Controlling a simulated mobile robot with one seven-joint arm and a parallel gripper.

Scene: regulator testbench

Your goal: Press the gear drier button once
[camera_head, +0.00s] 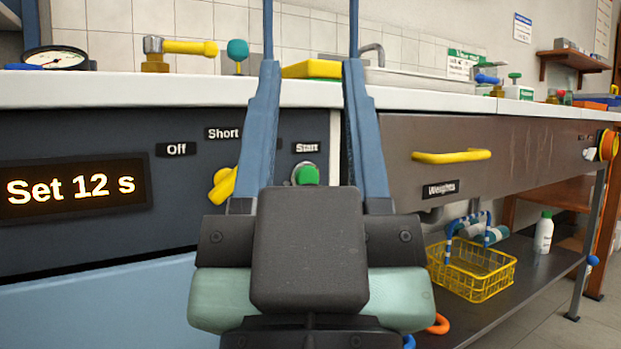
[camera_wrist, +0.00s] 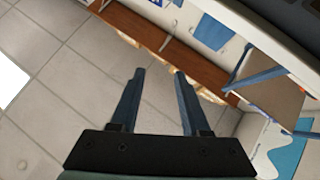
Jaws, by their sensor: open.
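The dark panel (camera_head: 90,235) on the left has a lit display (camera_head: 75,188) reading "Set 12 s". A green button (camera_head: 307,174) in a pale ring sits on it under a "Start" label (camera_head: 304,147); it shows between my gripper's fingers in the head view. A yellow knob (camera_head: 222,186) is left of it, near the "Off" and "Short" labels; my left finger partly covers it and another label. My gripper (camera_head: 311,30) is open and empty in front of the panel. In the wrist view, my gripper (camera_wrist: 158,74) is apart over the floor; no button shows there.
The white counter edge (camera_head: 180,90) runs above the panel. A brown drawer (camera_head: 500,150) with a yellow handle (camera_head: 451,156) is to the right. A yellow basket (camera_head: 472,270) and a white bottle (camera_head: 543,232) stand on the lower shelf. Floor tiles (camera_wrist: 70,95) are open in the wrist view.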

